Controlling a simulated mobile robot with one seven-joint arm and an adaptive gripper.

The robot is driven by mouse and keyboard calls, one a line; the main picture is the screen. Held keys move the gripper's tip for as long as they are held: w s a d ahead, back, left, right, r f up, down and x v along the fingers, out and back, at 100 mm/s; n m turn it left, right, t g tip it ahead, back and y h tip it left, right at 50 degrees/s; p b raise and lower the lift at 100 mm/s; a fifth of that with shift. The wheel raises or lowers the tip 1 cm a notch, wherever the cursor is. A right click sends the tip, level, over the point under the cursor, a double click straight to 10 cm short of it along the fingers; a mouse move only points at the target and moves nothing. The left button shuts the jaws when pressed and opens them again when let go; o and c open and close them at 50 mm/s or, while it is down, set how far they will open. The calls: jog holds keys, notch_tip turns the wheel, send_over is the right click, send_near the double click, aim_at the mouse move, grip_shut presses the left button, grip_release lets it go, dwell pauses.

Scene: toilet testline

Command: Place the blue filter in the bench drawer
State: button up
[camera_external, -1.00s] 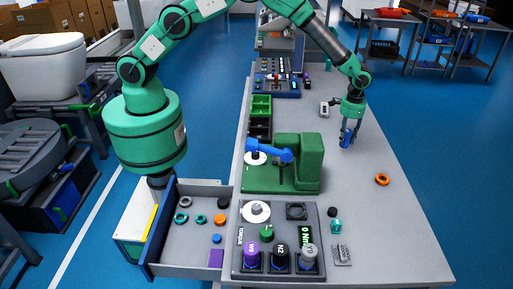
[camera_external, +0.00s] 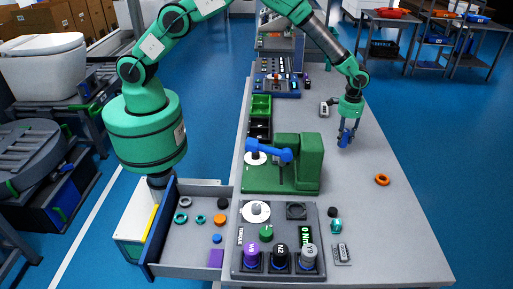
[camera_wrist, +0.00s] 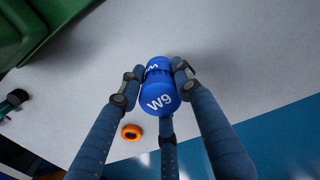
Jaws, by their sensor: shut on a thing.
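The blue filter (camera_wrist: 160,88) is a small blue cylinder marked W9 in white. My gripper (camera_wrist: 155,85) is shut on it, with fingers on its left and right sides and another finger below it in the wrist view. In the external view my gripper (camera_external: 346,136) is at the right side of the bench, pointing down, low over the top; I cannot tell whether the filter touches the bench. The bench drawer (camera_external: 180,240) is pulled out at the lower left and holds several rings, caps and a purple block.
A green press (camera_external: 300,165) with a blue lever stands between my gripper and the drawer. A torque panel (camera_external: 280,272) with several knobs is at the bench front. An orange ring (camera_external: 382,179) lies to the right. The bench around my gripper is mostly clear.

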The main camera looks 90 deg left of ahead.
jog(key=shift+r, duration=0.1)
notch_tip(320, 180, up, 18)
jog(key=f, duration=0.1)
jog(key=s+d+r+m, duration=0.1)
jog(key=s+d, duration=0.4)
jog(key=d, duration=0.2)
jog(key=s+d+r+m, duration=0.1)
jog(key=s+d, duration=0.4)
jog(key=d, duration=0.2)
jog(key=s+d+r+m, duration=0.1)
jog(key=s+d, duration=0.3)
jog(key=d, duration=0.3)
jog(key=shift+s+d+b, duration=0.25)
jog(key=shift+s+b, duration=0.15)
jog(key=s+d+m, duration=0.2)
jog(key=s+d, duration=0.6)
jog(key=s, duration=0.2)
jog(key=s+d+f+m+b, duration=0.1)
jog(key=s+d+m, duration=0.25)
jog(key=s, duration=1.35)
jog(key=s+d+f+m+b, duration=0.15)
jog(key=s+d, duration=0.25)
jog(key=s, duration=1.4)
notch_tip(320, 180, down, 27)
jog(key=shift+w+p, duration=0.2)
jog(key=shift+p, duration=0.25)
